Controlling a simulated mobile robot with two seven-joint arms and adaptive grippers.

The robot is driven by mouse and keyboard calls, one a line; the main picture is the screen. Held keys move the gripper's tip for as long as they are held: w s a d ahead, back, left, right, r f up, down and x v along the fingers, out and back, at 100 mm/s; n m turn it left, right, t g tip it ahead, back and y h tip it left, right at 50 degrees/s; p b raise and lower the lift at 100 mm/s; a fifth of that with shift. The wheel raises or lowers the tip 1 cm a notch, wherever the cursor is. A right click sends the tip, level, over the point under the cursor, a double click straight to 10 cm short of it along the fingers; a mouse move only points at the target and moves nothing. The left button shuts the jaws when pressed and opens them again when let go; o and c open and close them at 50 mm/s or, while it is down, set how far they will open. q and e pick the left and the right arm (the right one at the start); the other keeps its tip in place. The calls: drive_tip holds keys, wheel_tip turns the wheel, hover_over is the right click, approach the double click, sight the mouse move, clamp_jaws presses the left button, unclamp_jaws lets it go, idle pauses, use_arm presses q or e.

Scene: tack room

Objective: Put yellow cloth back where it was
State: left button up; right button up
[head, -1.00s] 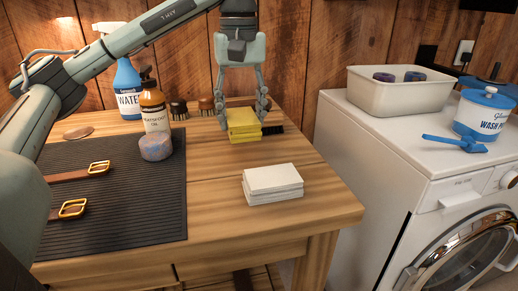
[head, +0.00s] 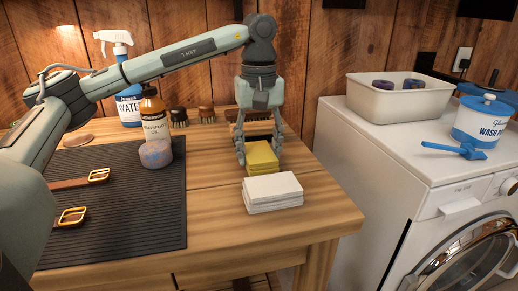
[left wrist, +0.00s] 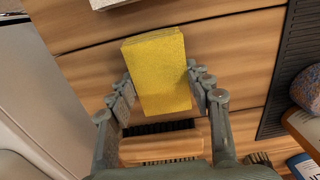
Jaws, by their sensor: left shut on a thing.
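The folded yellow cloth (head: 262,158) is between the fingers of my left gripper (head: 259,150), which is shut on it. The left wrist view shows the yellow cloth (left wrist: 158,75) with a finger at each side edge. The cloth is just behind a folded white stack (head: 273,192) on the wooden table. I cannot tell whether the cloth touches the table or hangs slightly above it. A corner of the white stack (left wrist: 108,3) shows at the top of the left wrist view. My right gripper is not in view.
A wooden brush (left wrist: 160,148) lies behind the cloth. The tabletop left of the white stack is clear.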

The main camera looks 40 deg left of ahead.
sight(260, 152)
use_arm(q)
drive_tip(key=o, duration=1.1)
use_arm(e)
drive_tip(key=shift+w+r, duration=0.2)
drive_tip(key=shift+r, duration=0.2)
use_arm(q)
drive_tip(key=shift+r, duration=0.35)
wheel_tip(260, 152, up, 8)
drive_tip(key=shift+f+p, duration=0.15)
drive_tip(key=shift+p, duration=0.4)
drive_tip(key=shift+r+p, duration=0.6)
drive_tip(key=shift+r, duration=1.3)
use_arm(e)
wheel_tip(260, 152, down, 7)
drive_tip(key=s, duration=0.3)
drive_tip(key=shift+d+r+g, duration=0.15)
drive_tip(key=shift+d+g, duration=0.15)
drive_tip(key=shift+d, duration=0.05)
